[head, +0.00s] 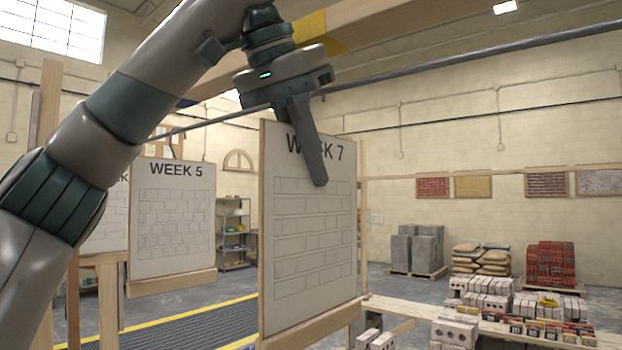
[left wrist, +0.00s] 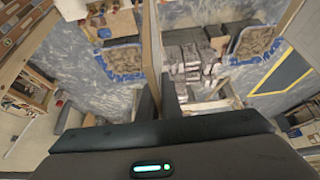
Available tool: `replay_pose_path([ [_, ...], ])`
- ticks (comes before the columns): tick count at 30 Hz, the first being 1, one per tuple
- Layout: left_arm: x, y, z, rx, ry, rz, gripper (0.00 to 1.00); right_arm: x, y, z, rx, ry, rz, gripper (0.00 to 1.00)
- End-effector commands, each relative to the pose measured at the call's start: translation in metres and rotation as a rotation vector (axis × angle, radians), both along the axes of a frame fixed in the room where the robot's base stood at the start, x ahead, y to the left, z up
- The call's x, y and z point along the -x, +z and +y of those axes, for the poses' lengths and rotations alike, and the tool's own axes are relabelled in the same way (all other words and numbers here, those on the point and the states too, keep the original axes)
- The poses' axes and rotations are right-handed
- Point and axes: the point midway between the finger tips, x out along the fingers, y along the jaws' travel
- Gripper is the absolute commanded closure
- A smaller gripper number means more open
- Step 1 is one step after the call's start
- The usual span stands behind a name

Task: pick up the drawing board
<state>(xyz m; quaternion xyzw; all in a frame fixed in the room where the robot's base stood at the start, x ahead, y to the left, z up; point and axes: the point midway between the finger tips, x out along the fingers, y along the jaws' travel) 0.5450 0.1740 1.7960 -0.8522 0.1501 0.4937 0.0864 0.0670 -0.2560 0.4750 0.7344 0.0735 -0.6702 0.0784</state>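The drawing board (head: 308,230) is a pale sheet marked WEEK 7 with a brick pattern, wooden edges and a ledge at its foot. It stands upright in the middle of the head view. My left gripper (head: 318,180) reaches down over its top edge, one finger across the front over the lettering; the other finger is hidden behind it. In the left wrist view the board (left wrist: 152,45) shows edge-on as a thin strip running between the fingers (left wrist: 158,98), which look closed against it. My right gripper is out of view.
A WEEK 5 board (head: 173,215) hangs to the left, with another behind it. A dark rail (head: 450,62) crosses above. At right, a bench (head: 420,308) carries bricks and blocks; pallets of blocks (head: 417,250) and bags stand farther back.

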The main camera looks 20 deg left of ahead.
Motion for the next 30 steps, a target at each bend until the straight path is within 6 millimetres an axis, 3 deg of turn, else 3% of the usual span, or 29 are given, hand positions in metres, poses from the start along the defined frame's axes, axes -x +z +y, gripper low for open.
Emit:
replay_pose_path([
  [11, 0.001, 0.03, 0.0, 0.001, 0.002, -0.003, 1.0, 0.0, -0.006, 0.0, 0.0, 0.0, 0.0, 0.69],
  [23, 0.087, 0.025, 0.032, 0.0, 0.001, -0.007, 1.0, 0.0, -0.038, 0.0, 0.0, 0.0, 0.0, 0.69],
  [30, 0.136, 0.027, 0.05, 0.0, 0.002, -0.004, 1.0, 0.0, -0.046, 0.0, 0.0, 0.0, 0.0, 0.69],
])
